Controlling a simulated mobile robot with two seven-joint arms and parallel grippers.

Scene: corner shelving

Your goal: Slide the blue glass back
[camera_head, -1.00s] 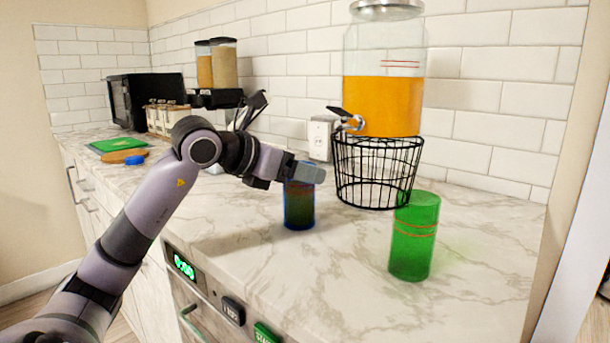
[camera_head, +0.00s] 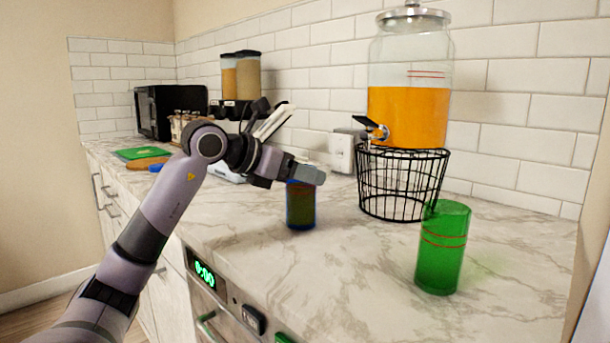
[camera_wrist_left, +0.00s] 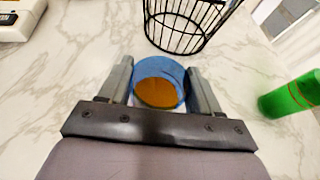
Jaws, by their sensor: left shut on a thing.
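The blue glass (camera_head: 301,207) stands upright on the marble counter (camera_head: 350,260), left of the wire stand. My left gripper (camera_head: 304,174) reaches in from the left at the glass's upper part and covers part of its rim. In the left wrist view the blue glass (camera_wrist_left: 160,84) sits between the two fingers (camera_wrist_left: 160,85), with orange-brown showing inside its rim. The left gripper is shut on the glass. My right gripper is not in view.
A drink dispenser (camera_head: 408,110) of orange liquid rests on a black wire stand (camera_head: 400,180) behind and right of the glass. A green glass (camera_head: 442,250) stands to the right. A white-tiled wall (camera_head: 510,110) closes off the back. Open counter lies between the two glasses.

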